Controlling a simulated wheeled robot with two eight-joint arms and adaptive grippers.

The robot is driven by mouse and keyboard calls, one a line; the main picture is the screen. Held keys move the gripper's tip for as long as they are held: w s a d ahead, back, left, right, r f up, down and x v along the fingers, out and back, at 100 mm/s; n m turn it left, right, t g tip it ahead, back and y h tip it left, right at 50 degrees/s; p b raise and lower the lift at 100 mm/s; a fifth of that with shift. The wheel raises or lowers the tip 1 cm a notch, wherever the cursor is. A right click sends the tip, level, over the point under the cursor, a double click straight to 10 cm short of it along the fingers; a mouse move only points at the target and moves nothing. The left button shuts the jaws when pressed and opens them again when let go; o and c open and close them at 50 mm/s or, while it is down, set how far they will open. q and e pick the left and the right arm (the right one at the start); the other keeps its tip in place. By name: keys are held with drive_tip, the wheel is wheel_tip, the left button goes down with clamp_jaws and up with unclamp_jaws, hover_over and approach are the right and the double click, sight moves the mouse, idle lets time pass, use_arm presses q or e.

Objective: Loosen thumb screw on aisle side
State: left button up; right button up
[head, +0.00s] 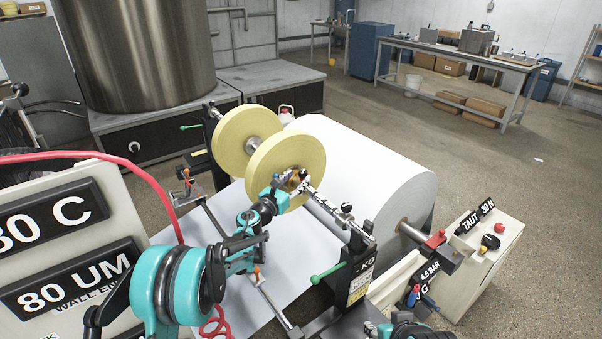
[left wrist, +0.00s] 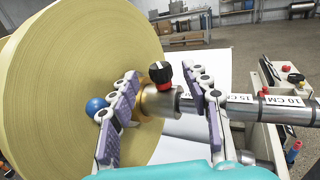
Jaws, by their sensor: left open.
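In the left wrist view, a thumb screw with a black ribbed knob and red base (left wrist: 160,72) stands up from a metal collar (left wrist: 160,101) on the shaft. The collar sits against the near face of a yellow tape roll (left wrist: 75,85), which also shows in the head view (head: 290,150). My left gripper (left wrist: 163,82) is open, its purple-padded fingers on either side of the knob, with gaps and no visible grip. In the head view the left gripper (head: 290,182) is at the roll's core and hides most of the screw. A teal part of my right arm (head: 408,328) shows at the bottom edge; its jaws are unclear.
The shaft (head: 328,205) runs right to a black bearing stand (head: 350,270) with a green-handled lever (head: 328,272). A big white paper roll (head: 375,165) lies behind. A blue ball (left wrist: 95,106) shows beside the left finger. A control box (head: 485,255) stands right; the aisle floor beyond is clear.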

sight(301, 174)
use_arm(q)
drive_tip(key=x, duration=0.5)
clamp_jaws()
